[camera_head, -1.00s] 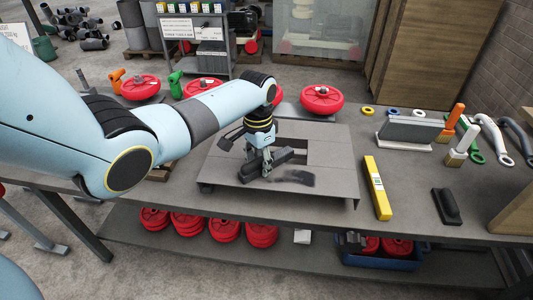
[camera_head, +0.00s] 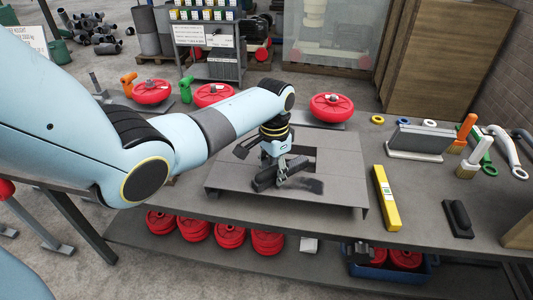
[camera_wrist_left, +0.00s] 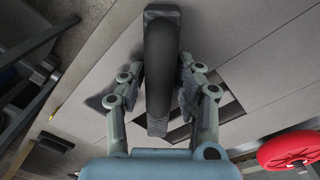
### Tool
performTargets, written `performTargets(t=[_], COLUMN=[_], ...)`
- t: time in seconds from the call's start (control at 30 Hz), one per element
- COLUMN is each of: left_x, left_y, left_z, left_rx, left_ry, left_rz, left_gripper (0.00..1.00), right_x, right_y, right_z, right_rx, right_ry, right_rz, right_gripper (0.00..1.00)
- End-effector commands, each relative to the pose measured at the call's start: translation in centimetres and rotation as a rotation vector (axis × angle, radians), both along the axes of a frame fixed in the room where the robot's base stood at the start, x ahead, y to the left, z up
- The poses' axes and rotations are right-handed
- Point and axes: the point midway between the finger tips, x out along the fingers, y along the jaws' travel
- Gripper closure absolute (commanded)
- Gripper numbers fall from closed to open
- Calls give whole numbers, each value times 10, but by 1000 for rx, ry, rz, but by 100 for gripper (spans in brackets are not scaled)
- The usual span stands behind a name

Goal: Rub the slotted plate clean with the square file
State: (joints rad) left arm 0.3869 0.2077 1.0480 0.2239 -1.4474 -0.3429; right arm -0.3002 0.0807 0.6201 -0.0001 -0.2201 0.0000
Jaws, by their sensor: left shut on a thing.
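The slotted plate (camera_head: 334,190) is a grey sheet with rectangular openings, lying on the workbench. A dark smudge (camera_head: 309,185) marks its front part, just right of the file. My left gripper (camera_head: 279,173) is shut on the square file (camera_head: 263,182), a dark bar-like tool held low over the plate. Whether it touches the plate is hard to tell. In the left wrist view the file (camera_wrist_left: 161,60) has a rounded dark grip between both fingers, and one slot (camera_wrist_left: 230,108) shows behind it. My right gripper is not in view.
Right of the plate lie a yellow box (camera_head: 386,198) and a black-handled block (camera_head: 458,218). Red wheels (camera_head: 332,107) line the back.

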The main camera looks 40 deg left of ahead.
Motion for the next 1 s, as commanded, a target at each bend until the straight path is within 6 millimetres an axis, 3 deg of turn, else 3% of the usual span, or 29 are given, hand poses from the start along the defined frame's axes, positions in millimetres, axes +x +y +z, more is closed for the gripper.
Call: performTargets(t=[0.27, 0.53, 1.0], left_x=[14, 4, 14], left_y=[-15, -12, -15], left_z=[0, 2, 0], left_rx=[-1, 0, 0], left_ry=[0, 2, 0], left_rz=[0, 0, 0], left_gripper=[100, 100, 100], right_x=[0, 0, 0], right_y=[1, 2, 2], right_z=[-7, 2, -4], right_rx=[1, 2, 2], right_ry=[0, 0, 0], right_rz=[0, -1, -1], right_gripper=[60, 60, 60])
